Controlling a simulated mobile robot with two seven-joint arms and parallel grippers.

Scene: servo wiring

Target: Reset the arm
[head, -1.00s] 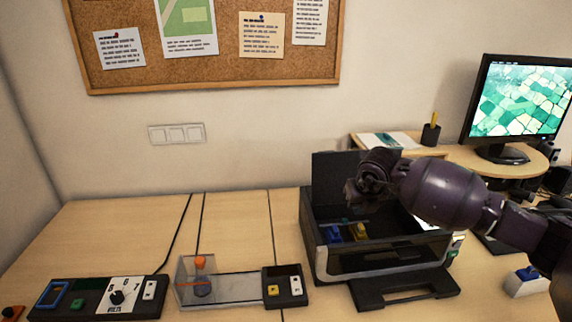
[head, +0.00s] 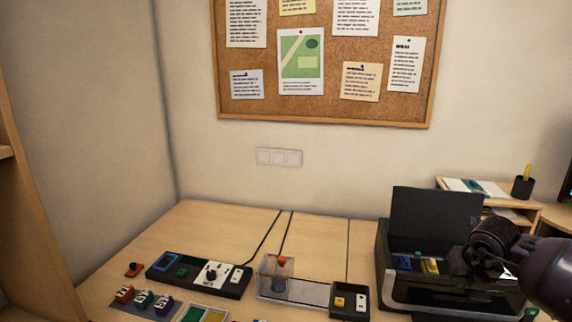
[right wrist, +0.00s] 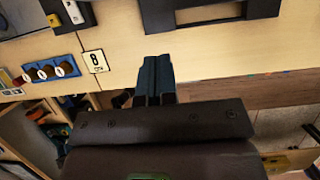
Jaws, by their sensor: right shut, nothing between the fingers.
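My right arm comes in from the right in the head view, with its dark gripper (head: 462,262) in front of the open printer (head: 430,295). In the right wrist view the two fingers of the right gripper (right wrist: 154,75) lie together, shut, with nothing between them. They hang over the desk's front edge, apart from the printer's dark tray (right wrist: 205,18). My left gripper is not in view.
Blue and yellow cartridges (head: 428,266) sit inside the printer. A volt dial panel (head: 200,274) and a clear box device (head: 300,287) stand left of it. Numbered blocks (head: 145,299) lie at the front left.

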